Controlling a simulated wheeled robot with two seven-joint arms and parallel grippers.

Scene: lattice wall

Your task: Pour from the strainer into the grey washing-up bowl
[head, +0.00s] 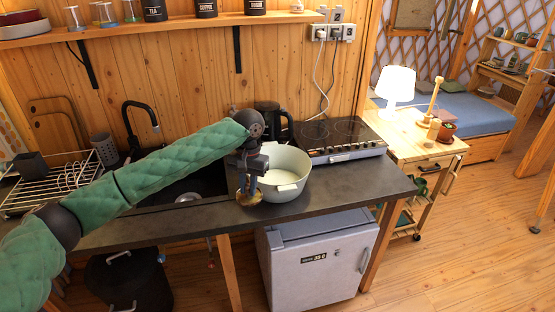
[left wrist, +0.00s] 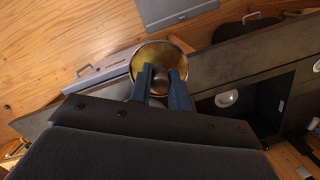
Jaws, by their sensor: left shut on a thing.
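The strainer (head: 248,198) is a small, round, golden-brown thing held at the tips of my left gripper (head: 249,186). In the left wrist view the strainer (left wrist: 160,53) shows as a round rim with a yellowish inside, and my left gripper (left wrist: 161,75) is shut on it. What lies in it is too small to tell. The grey washing-up bowl (head: 291,161) is pale and wide, and stands upright on the dark worktop. The strainer is at the bowl's front left side in the head view; I cannot tell whether they touch. My right gripper is not in view.
A black kettle (head: 272,121) stands behind the bowl and a hob (head: 341,136) lies to its right. The sink with a black tap (head: 140,110) and a dish rack (head: 50,187) are to the left. A fridge (head: 318,262) stands below the worktop (head: 345,187).

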